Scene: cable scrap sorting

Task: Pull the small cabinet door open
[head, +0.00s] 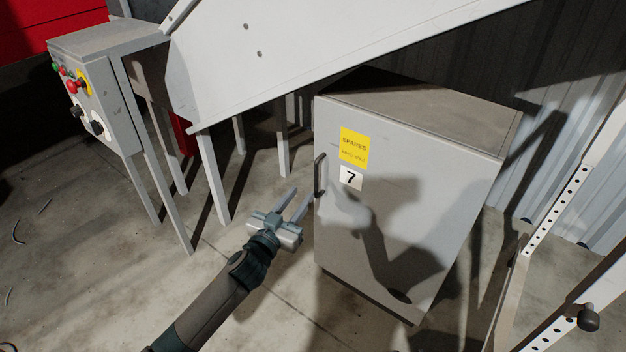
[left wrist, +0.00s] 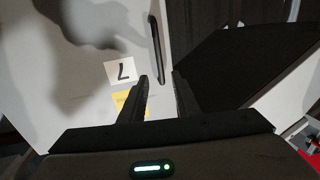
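The small grey cabinet (head: 440,190) stands on the floor with its door (head: 400,210) shut. The door has a yellow label (head: 354,148), a white number 7 label (head: 350,178) and a dark bar handle (head: 319,175) near its left edge. My left gripper (head: 300,203) is open and empty, just left of the door and a little below the handle. In the left wrist view the two fingers (left wrist: 160,95) are apart and the handle (left wrist: 156,48) lies beyond their tips, not between them. My right gripper is not in view.
A control box (head: 95,95) with coloured buttons stands at the upper left. A sloping white panel on legs (head: 300,60) is behind and left of the cabinet. A perforated metal frame (head: 560,210) stands at right. The floor left of the cabinet is mostly clear.

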